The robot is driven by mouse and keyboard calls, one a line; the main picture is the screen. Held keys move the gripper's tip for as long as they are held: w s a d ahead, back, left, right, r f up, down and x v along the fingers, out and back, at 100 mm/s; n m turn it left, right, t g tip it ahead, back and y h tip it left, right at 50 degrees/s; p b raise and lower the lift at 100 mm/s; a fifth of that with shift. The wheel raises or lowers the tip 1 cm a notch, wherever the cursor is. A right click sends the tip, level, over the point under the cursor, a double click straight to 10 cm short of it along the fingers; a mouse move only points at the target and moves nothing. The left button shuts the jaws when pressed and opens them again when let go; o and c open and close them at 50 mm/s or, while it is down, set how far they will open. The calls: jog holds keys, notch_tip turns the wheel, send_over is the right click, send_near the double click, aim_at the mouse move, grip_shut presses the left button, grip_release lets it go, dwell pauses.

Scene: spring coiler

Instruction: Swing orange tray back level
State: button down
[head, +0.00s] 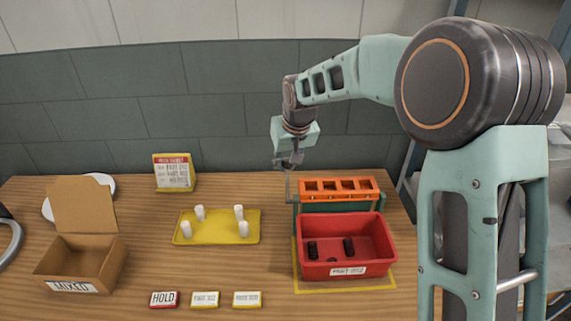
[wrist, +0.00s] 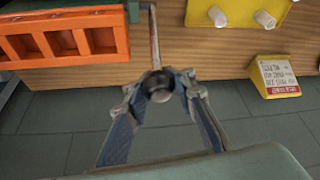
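The orange tray (head: 341,196), with a row of pockets that look empty, sits in a green frame behind the red bin (head: 385,262). Its exact tilt is hard to judge. It also shows at upper left in the wrist view (wrist: 18,49). A thin metal lever (wrist: 154,40) rises at the frame's left side and ends in a dark round knob (wrist: 160,87). My gripper (head: 288,161) is above and slightly left of the tray, at the lever's top. In the wrist view its fingertips (wrist: 160,82) close in on both sides of the knob and appear to touch it.
The red bin holds a few black pieces. A yellow tray (head: 215,237) with several white pegs, an open cardboard box (head: 100,262), a sign stand (head: 175,173) and small label blocks (head: 205,300) stand to the left. The tiled wall (head: 180,120) is close behind.

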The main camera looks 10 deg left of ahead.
jog(key=c, duration=1.7)
grip_release()
jog(key=shift+w+d+r, duration=0.25)
jog(key=shift+w+r, duration=0.15)
jog(key=shift+r, duration=0.05)
jog(key=shift+c, duration=0.2)
jog(key=shift+o, duration=0.4)
jog(key=shift+s+a+f, duration=0.15)
jog(key=shift+s+f, duration=0.05)
jog(key=v, duration=1.2)
jog(key=shift+w, duration=0.1)
